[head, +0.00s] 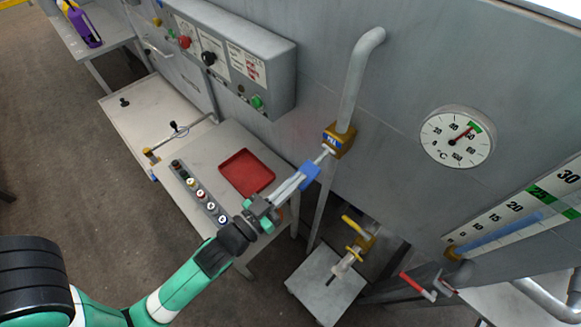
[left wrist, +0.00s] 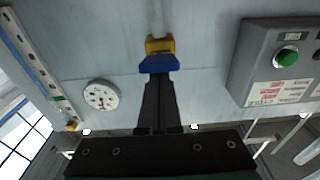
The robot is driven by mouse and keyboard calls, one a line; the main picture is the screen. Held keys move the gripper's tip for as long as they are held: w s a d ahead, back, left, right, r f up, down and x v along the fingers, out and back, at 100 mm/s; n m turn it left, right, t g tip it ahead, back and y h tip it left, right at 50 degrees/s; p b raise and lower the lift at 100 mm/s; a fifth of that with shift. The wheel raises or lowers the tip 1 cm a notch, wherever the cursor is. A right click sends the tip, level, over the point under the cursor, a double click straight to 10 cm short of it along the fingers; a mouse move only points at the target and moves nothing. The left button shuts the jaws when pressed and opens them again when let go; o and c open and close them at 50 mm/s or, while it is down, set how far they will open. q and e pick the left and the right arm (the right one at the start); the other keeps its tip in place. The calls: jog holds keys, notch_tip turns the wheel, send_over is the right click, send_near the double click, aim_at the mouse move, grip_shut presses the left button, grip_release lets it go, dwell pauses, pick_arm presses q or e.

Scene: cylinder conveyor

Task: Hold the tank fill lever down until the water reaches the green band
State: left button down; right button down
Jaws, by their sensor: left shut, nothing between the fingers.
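The fill lever has a yellow block (head: 337,141) on a vertical pipe, and a thin pale arm slopes down from it to a blue end (head: 310,172). In the left wrist view the blue end (left wrist: 158,64) lies across my fingertips, with the yellow block (left wrist: 160,45) just beyond. My left gripper (head: 298,180) is shut with nothing between its fingers, its tips at the blue end; they seem to touch it. The slanted level gauge (head: 520,215) at the right has a blue column and green marks (head: 540,194). The column's top lies near the green; I cannot tell exactly. My right gripper is out of view.
A round °C dial (head: 457,136) with a red needle is on the wall. A control box (head: 230,55) hangs at upper left. A red tray (head: 246,173) lies on a table. Yellow-handled and red-handled (head: 418,286) valves stand below right.

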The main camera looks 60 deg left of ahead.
pick_arm(q)
jog(key=s+d+r, duration=0.1)
jog(key=s, duration=0.4)
jog(key=s+d+r+p, duration=0.1)
jog(key=s+r, duration=0.1)
jog(key=s, duration=0.3)
jog(key=shift+s+d+r, duration=0.3)
jog(key=shift+s+d, duration=0.05)
jog(key=shift+s, duration=0.05)
jog(key=shift+r, duration=0.1)
